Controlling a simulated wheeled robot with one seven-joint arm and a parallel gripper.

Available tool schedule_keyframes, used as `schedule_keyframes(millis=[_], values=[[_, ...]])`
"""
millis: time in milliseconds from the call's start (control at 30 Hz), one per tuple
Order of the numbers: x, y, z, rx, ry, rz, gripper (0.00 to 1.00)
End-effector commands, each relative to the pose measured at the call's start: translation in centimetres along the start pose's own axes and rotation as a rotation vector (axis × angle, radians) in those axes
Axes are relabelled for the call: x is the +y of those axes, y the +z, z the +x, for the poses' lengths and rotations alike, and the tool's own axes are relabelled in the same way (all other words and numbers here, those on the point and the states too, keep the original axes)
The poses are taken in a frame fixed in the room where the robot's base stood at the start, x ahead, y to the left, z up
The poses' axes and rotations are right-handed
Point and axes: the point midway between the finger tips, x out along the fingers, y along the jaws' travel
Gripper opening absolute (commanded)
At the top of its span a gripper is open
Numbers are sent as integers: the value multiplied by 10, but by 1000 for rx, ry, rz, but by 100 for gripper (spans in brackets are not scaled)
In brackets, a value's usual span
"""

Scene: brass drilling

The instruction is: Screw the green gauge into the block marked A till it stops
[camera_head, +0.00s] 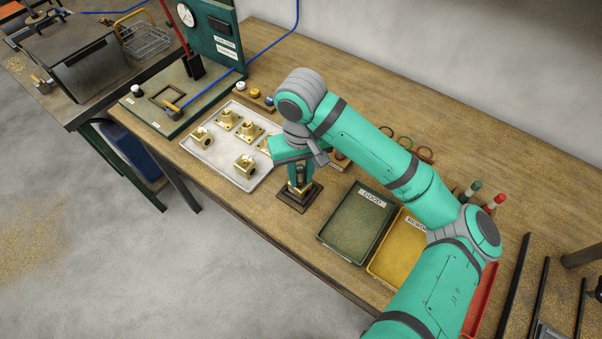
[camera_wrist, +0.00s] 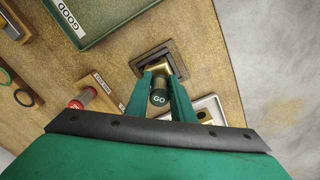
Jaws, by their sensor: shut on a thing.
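The green gauge (camera_wrist: 159,98), marked GO on its end, is between the two fingers of my gripper (camera_wrist: 161,84) in the wrist view. My gripper (camera_head: 299,178) is shut on it and points down over a dark square fixture (camera_head: 291,203). A brass block (camera_wrist: 160,66) sits in this fixture, below the gauge, and a little of its brass shows in the head view (camera_head: 301,188). The gauge is in line with the block, but my fingers hide where they meet. I cannot tell how deep the thread is engaged. No letter A is readable on the block.
A pale tray (camera_head: 206,160) with several brass blocks stands left of the fixture. The green GOOD tray (camera_head: 349,238), a yellow REWORK tray (camera_head: 385,268) and a red tray (camera_head: 480,299) lie to the right. A red-ended gauge (camera_wrist: 77,103) rests on a wooden holder nearby.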

Motion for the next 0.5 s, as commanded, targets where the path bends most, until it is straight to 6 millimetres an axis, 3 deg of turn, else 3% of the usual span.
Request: schedule_keyframes(millis=[500], values=[[-4, -1, 1, 1, 0, 574, 0]])
